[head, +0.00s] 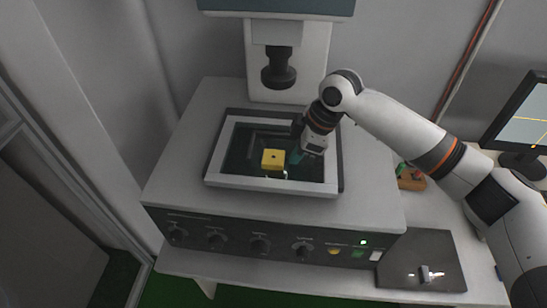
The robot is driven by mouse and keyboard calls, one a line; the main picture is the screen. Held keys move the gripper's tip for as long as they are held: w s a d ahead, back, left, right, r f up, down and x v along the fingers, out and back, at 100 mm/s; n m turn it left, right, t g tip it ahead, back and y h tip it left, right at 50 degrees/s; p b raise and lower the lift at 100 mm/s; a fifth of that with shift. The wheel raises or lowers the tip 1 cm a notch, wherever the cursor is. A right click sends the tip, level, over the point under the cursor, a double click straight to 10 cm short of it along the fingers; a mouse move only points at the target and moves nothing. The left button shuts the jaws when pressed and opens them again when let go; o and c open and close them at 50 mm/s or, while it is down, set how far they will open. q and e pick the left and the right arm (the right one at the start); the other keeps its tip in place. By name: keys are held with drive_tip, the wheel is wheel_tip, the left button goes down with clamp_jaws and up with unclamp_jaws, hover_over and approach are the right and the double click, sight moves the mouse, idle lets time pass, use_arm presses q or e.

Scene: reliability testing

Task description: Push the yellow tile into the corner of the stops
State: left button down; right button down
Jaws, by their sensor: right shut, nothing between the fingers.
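My right gripper (293,160) reaches down into the tray from the right. It is shut and empty, with its fingertips close to the tile's right side. I cannot tell whether they touch. The stops are too dark and small to make out clearly. My left gripper is not in view.
A dark cylindrical head (279,72) hangs from the machine's column behind the tray. Knobs and lit buttons line the front panel (260,243). A monitor (520,120) stands at the right. The tray floor left of the tile looks clear.

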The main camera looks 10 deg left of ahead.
sight(276, 157)
drive_tip(key=shift+a+p, duration=0.45)
drive_tip(key=shift+a, duration=1.7)
drive_tip(key=p+v, duration=0.4)
drive_tip(key=shift+d+r+p, duration=0.15)
drive_tip(key=shift+d+p, duration=0.15)
drive_tip(key=shift+p, duration=0.05)
